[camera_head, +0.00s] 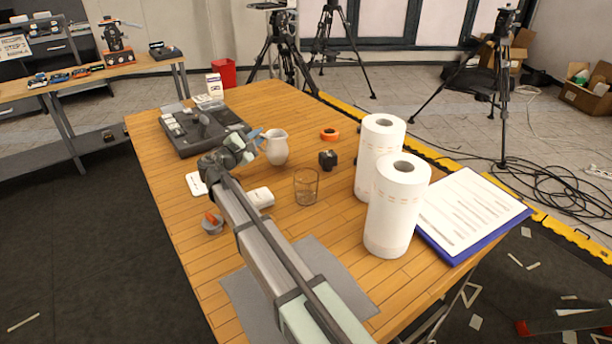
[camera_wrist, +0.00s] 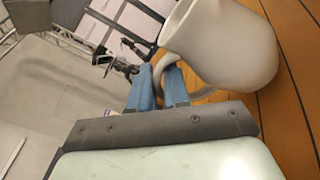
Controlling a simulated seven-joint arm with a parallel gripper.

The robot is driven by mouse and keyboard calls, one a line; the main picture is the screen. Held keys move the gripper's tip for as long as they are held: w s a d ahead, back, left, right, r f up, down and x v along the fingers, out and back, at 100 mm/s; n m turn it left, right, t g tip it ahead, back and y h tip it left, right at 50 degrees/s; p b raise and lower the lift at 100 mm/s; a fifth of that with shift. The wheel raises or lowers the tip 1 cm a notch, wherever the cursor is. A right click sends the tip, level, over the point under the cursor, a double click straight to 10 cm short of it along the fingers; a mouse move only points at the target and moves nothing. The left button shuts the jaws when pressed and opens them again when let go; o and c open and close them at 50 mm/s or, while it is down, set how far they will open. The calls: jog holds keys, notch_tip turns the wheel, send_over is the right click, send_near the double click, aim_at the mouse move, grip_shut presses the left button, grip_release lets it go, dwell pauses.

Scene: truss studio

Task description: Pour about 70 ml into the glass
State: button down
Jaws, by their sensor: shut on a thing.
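A white jug (camera_head: 275,148) stands on the wooden table (camera_head: 245,105), towards its far half. My gripper (camera_head: 258,141) is at the jug's left side, with its blue fingers closed on the jug's handle. In the wrist view the fingers (camera_wrist: 160,82) pinch the curved handle, and the jug's white body (camera_wrist: 232,45) fills the upper right. The jug looks upright in the head view. The clear glass (camera_head: 306,187) stands nearer and to the right of the jug, and it looks empty. What is inside the jug is hidden.
Two paper towel rolls (camera_head: 398,205) (camera_head: 379,150) stand right of the glass. A small black cube (camera_head: 328,159) and an orange tape roll (camera_head: 329,134) lie behind it. A dark tray (camera_head: 190,138) is left. A clipboard (camera_head: 472,212) lies at the right edge.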

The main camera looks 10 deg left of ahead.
aim_at(277, 140)
jog(key=s+m+h, duration=0.1)
jog(key=s+m+g+h, duration=0.1)
jog(key=shift+s+d+f+h, duration=0.15)
jog(key=shift+s+f+h, duration=0.15)
jog(key=shift+f+h, duration=0.1)
jog(key=shift+s+d+f+m+g+h, duration=0.1)
jog(key=shift+s+m+g+h, duration=0.4)
jog(key=shift+s, duration=0.25)
jog(key=shift+s+d+m+g+h, duration=0.1)
jog(key=shift+s+m+g+h, duration=0.35)
jog(key=shift+s+h, duration=0.2)
jog(key=shift+s, duration=0.1)
jog(key=shift+s+d+r+m+g+y, duration=0.25)
jog(key=shift+s+d+r+m, duration=0.2)
jog(key=shift+d+r+m, duration=0.45)
jog(key=shift+s+d+r+m+g+y, duration=0.15)
jog(key=shift+s+d+r+m, duration=0.25)
jog(key=shift+d+r+m, duration=0.45)
jog(key=s+d+r+m+y, duration=0.1)
jog(key=s+d+r+m, duration=0.1)
jog(key=d+r+m, duration=0.1)
jog(key=shift+s+d+r+m, duration=0.15)
jog(key=shift+d+r+m, duration=0.2)
jog(key=shift+d+m, duration=0.55)
jog(key=shift+s+d+r+m+y, duration=0.15)
jog(key=shift+r+m+y, duration=0.2)
jog(key=shift+m, duration=0.15)
jog(key=shift+s+d+r+m+y, duration=0.1)
jog(key=shift+s+r+m+y, duration=0.15)
jog(key=shift+m, duration=0.25)
